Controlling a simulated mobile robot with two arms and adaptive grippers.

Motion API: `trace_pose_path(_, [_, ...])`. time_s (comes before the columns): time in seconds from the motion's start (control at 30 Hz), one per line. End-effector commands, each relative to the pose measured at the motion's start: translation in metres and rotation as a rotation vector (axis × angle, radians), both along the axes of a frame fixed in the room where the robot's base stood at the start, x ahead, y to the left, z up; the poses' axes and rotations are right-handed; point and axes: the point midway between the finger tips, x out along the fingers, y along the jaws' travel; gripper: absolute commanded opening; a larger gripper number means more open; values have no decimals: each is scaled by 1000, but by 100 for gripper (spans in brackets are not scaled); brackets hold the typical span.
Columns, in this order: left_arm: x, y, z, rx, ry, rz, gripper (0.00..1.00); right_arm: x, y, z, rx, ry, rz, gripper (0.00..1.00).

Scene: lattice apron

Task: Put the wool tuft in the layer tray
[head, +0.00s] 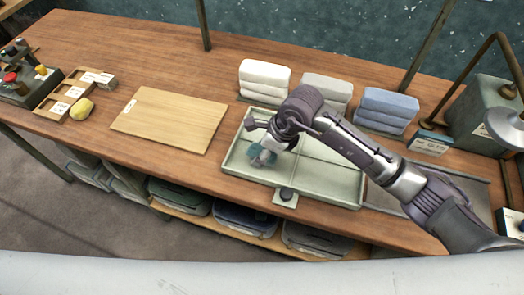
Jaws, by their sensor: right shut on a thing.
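The layer tray (312,192) is a shallow pale green tray with low dividers, on the wooden bench right of centre. My right gripper (263,158) reaches in from the right and points down over the tray's left part. It is shut on a small teal tuft (254,150), which looks like the wool tuft and is partly hidden by the fingers. I cannot tell whether the tuft touches the tray floor. My left gripper is not in view.
Folded white (264,76), grey (327,88) and blue (386,108) stacks stand behind the tray. A wooden board (170,118) lies to its left. A yellow lump (82,108) sits by small labelled boxes (60,107).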

Motion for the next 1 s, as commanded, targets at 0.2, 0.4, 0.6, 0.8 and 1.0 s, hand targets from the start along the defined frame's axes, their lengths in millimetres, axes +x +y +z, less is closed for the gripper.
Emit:
trace_pose_path(0.2, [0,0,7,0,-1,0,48,0,1,-18,2,-1,1,36])
trace_pose_path(0.4, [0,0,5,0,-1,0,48,0,0,-19,1,-1,1,36])
trace_pose_path(0.6, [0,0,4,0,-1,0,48,0,0,-20,1,-1,1,77])
trace_pose_path(0.8, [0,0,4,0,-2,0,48,0,0,-20,1,0,0,82])
trace_pose_path(1.0, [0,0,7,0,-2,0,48,0,0,-17,1,0,0,82])
